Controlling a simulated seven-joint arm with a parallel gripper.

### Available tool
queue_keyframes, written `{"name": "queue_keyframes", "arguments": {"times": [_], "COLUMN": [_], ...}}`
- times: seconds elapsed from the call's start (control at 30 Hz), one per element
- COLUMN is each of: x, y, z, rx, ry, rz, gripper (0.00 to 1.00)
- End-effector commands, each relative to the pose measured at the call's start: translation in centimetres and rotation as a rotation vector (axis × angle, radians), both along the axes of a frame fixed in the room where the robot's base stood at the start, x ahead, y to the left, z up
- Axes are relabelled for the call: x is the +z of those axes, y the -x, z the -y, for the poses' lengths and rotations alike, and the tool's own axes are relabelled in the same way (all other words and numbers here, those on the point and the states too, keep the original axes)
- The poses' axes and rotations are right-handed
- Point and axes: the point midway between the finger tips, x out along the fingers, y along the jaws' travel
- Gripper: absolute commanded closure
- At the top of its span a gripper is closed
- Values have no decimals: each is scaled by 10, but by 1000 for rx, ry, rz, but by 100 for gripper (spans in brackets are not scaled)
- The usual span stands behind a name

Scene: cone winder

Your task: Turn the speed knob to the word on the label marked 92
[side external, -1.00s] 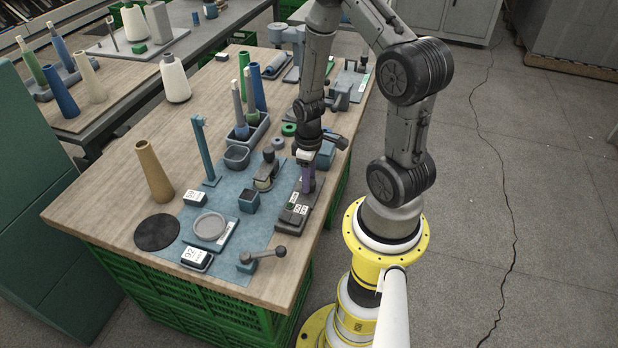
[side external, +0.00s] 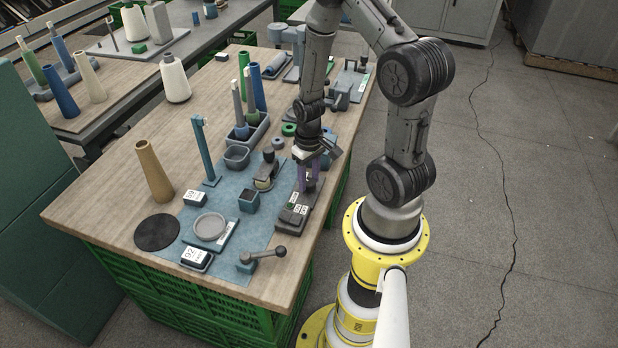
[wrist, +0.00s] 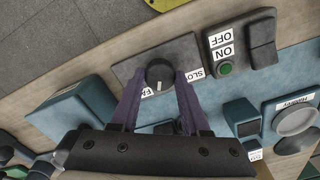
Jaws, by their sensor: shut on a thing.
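The speed knob (wrist: 159,72) is round and black with a short white line, in the wrist view on a dark plate (wrist: 127,70). The line points down in that picture, toward a partly hidden label starting "FA" (wrist: 149,92). A label reading "SLO" (wrist: 195,75), its end hidden by a finger, is to the right. My gripper (wrist: 160,78) has its purple fingers shut on the knob's two sides. In the side view my gripper (side external: 309,180) is over the control box, hiding the knob. The label marked 92 (side external: 194,257) lies at the mat's front; its word is too small to read.
A switch box (wrist: 240,45) with ON and OFF labels and a green button stands beside the knob plate. A crank lever (side external: 262,257), a round dish (side external: 209,227), another numbered label (side external: 195,198) and a tan cone (side external: 154,170) are nearby. The table's right edge is close.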

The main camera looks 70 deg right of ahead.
Motion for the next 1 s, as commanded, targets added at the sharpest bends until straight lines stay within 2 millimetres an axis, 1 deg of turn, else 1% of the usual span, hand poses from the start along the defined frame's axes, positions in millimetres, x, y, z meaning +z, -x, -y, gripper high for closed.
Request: {"name": "queue_keyframes", "arguments": {"times": [0.2, 0.43, 0.63, 1.0], "x": [1, 1, 1, 1], "y": [0, -1, -1, -1], "z": [0, 1, 1, 1], "rx": [-156, -265, -308, -320], "ry": [1, 1, 1, 1], "rz": [1, 1, 1, 2], "gripper": [100, 100, 100, 100]}}
